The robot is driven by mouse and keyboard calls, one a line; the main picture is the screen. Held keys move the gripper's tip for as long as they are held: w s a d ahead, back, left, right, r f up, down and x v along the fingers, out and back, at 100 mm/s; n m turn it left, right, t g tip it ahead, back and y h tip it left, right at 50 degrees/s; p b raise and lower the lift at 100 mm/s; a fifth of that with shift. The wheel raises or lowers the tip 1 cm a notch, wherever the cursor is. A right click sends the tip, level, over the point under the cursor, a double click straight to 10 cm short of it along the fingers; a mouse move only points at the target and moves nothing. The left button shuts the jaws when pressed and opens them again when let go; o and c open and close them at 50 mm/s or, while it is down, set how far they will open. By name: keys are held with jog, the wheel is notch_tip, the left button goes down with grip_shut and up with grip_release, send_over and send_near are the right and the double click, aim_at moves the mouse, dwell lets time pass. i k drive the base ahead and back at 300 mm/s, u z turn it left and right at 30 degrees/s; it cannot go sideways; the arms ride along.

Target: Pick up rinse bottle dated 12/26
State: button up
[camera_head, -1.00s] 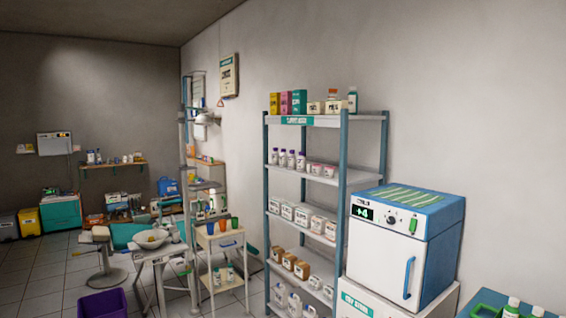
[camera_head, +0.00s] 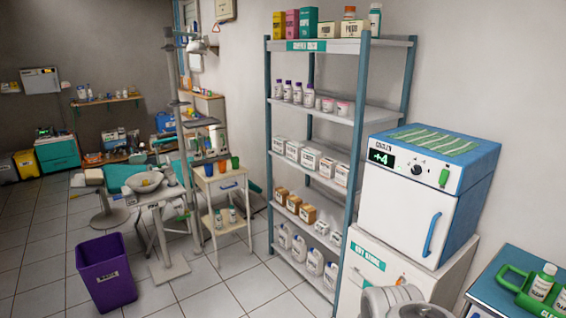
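No date of 12/26 can be read on any bottle here. Small white bottles with dark caps, such as the left one (camera_head: 277,89), stand on the rack's second shelf. Large white jugs (camera_head: 314,263) stand on its bottom shelf. Small bottles (camera_head: 232,215) stand on the trolley's lower shelf. Which one is the rinse bottle I cannot tell. My gripper is not in view; a rounded grey part of my arm shows at the bottom edge.
A metal rack (camera_head: 349,167) stands against the wall. Right of it a white cabinet (camera_head: 369,268) bears a blue-topped fridge-like unit (camera_head: 403,205). A purple bin (camera_head: 104,268), a trolley (camera_head: 224,187) and a dental chair stand left. Tiled floor is open between bin and rack.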

aim_at(288, 90)
jog(key=u, duration=0.25)
jog(key=i, duration=2.7)
jog(key=u, duration=0.65)
